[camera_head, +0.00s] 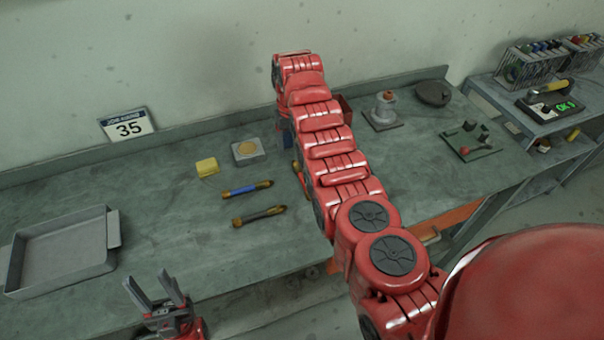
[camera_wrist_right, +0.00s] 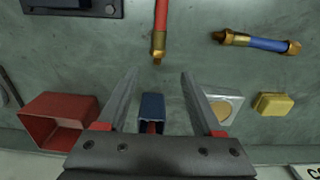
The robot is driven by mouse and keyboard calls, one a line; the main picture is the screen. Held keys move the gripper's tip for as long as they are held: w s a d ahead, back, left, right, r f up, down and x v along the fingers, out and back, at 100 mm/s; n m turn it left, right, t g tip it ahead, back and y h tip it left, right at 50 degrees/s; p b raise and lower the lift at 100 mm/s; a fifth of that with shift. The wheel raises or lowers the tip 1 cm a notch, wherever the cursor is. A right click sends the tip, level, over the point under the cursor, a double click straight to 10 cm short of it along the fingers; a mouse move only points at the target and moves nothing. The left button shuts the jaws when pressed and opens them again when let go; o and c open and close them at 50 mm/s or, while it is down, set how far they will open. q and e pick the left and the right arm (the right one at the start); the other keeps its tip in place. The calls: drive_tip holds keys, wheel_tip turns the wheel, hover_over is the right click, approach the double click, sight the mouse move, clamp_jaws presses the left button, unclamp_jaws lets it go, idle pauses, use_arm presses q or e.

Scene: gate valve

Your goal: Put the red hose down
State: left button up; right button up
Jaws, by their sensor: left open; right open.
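The red hose (camera_wrist_right: 161,18) lies on the bench in the right wrist view, its brass end pointing toward my right gripper (camera_wrist_right: 159,76). That gripper is open, and the hose end is just beyond its fingertips, not between them. In the head view only a bit of the hose's end (camera_head: 295,165) shows beside my right arm, which hides the rest and most of the right gripper. My left gripper (camera_head: 158,291) is open and empty over the bench's front edge.
A blue hose (camera_head: 246,189), a dark hose (camera_head: 259,216), a yellow block (camera_head: 207,167) and a grey tin (camera_head: 248,151) lie left of my right arm. A red bin (camera_wrist_right: 60,122) and a small blue object (camera_wrist_right: 152,108) are near the right gripper. A grey tray (camera_head: 62,252) stands left.

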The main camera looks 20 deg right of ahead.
sight(295, 161)
drive_tip(key=shift+f, duration=0.25)
drive_tip(key=shift+s+f+p, duration=0.1)
drive_tip(key=shift+f+p, duration=0.2)
drive_tip(key=shift+p, duration=0.1)
drive_tip(key=shift+s+d+f+p, duration=0.15)
drive_tip(key=shift+s+f+p, duration=0.05)
drive_tip(key=shift+f+p, duration=0.35)
drive_tip(key=shift+s+d+f+p, duration=0.1)
drive_tip(key=shift+s+f+p, duration=0.1)
drive_tip(key=shift+f+p, duration=0.35)
drive_tip(key=shift+w+f, duration=0.1)
drive_tip(key=shift+f, duration=1.15)
clamp_jaws()
